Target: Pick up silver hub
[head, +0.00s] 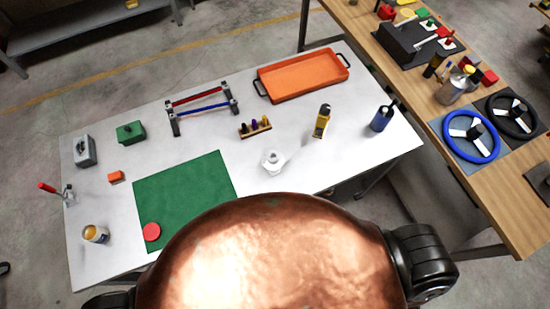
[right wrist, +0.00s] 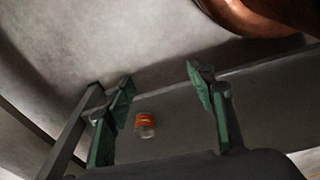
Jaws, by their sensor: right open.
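A small, bright silver-white round piece (head: 272,161) with a raised middle stands on the white table (head: 300,180), right of the green mat. It looks like the silver hub, though glare hides its detail. My right gripper (right wrist: 160,85) shows in the right wrist view with its two green-padded fingers apart and nothing between the tips. A small orange-and-pale can (right wrist: 145,125) shows beyond the fingers, apart from them. The hub cannot be made out in that view. Neither gripper shows in the head view, and my left gripper is out of sight.
The green mat (head: 190,195) carries a red disc (head: 151,232). A wooden bench (head: 480,190) with steering wheels is at right.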

